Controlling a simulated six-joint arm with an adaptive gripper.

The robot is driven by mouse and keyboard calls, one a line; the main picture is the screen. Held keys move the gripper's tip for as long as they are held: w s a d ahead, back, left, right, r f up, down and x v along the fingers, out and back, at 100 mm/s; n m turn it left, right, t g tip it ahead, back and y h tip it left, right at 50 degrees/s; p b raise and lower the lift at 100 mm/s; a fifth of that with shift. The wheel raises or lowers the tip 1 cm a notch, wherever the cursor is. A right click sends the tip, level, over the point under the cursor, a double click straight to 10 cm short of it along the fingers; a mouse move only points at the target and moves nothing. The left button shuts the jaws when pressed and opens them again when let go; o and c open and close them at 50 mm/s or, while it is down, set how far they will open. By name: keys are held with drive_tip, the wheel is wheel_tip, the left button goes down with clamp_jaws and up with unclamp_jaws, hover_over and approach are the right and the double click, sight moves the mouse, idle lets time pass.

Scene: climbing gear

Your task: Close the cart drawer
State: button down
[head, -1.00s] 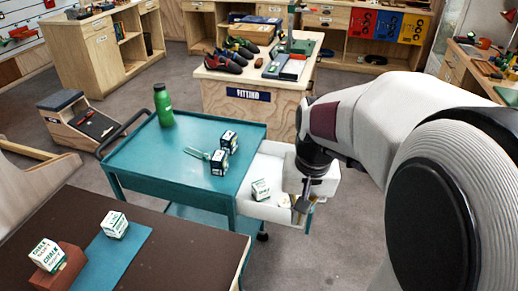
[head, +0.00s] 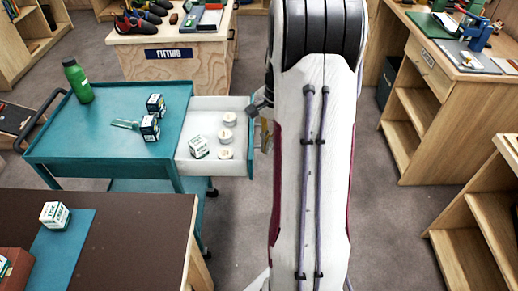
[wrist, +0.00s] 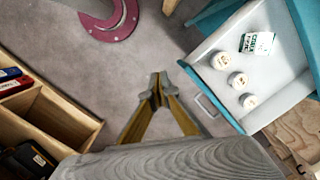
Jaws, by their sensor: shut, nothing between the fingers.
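The cart drawer (head: 204,119) stands open, sticking out to the right from the teal cart (head: 95,150). It holds a chalk box (head: 199,147) and three white rolls (head: 226,136). In the wrist view the drawer (wrist: 275,85) is at the upper right, with a thin pull handle (wrist: 207,105) on its front. My gripper (wrist: 158,78) is shut and empty, pointing at the floor just outside the drawer front, apart from the handle in that view. In the head view my gripper (head: 266,135) is partly hidden by my arm, near the drawer's right end.
A green bottle (head: 77,80) and two dark boxes (head: 150,127) stand on the cart top. A brown table (head: 120,225) is in front. Wooden shelves (head: 440,120) stand to the right, with open floor between them and the cart.

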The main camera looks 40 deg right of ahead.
drive_tip(key=w+d+f+m, duration=0.3)
drive_tip(key=d+m, duration=0.2)
drive_tip(key=d, duration=0.1)
drive_tip(key=w+d+f+m+t, duration=0.1)
drive_tip(key=w+d+f+m, duration=0.1)
drive_tip(key=d+m, duration=0.3)
drive_tip(key=shift+w+d+f+m+t, duration=0.3)
drive_tip(key=shift+w+d+f+m, duration=0.15)
drive_tip(key=shift+m, duration=0.35)
drive_tip(key=shift+a+f, duration=0.1)
drive_tip(key=w+a+f, duration=0.2)
drive_tip(key=f, duration=0.2)
drive_tip(key=w+a+f, duration=0.2)
drive_tip(key=f, duration=0.3)
drive_tip(key=shift+w+a+f, duration=0.25)
drive_tip(key=shift+w, duration=0.1)
